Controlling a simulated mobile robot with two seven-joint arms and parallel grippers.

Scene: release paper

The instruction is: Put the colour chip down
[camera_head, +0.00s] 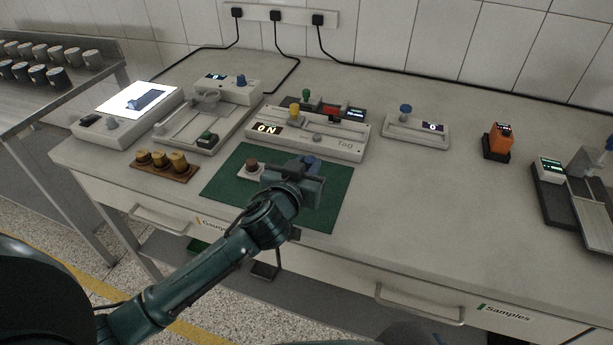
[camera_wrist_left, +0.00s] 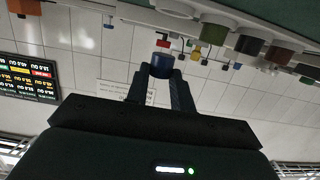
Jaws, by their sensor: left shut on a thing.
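My left gripper (camera_head: 308,170) is above the green mat (camera_head: 222,181), near its middle. In the left wrist view the fingers (camera_wrist_left: 160,82) are shut on a small blue cylindrical chip (camera_wrist_left: 161,64). In the head view a bit of blue (camera_head: 313,161) shows at the fingertips, mostly hidden by the gripper. Whether the chip touches the mat cannot be told. A brown round piece (camera_head: 251,163) on a pale base stands on the mat to the left of the gripper. My right gripper is not in view.
Behind the mat stands a long device (camera_head: 345,142) reading ON, with coloured knobs behind it. A wooden rack (camera_head: 165,172) with several brass weights is to the left. A small device with a blue knob (camera_head: 405,110) is behind right.

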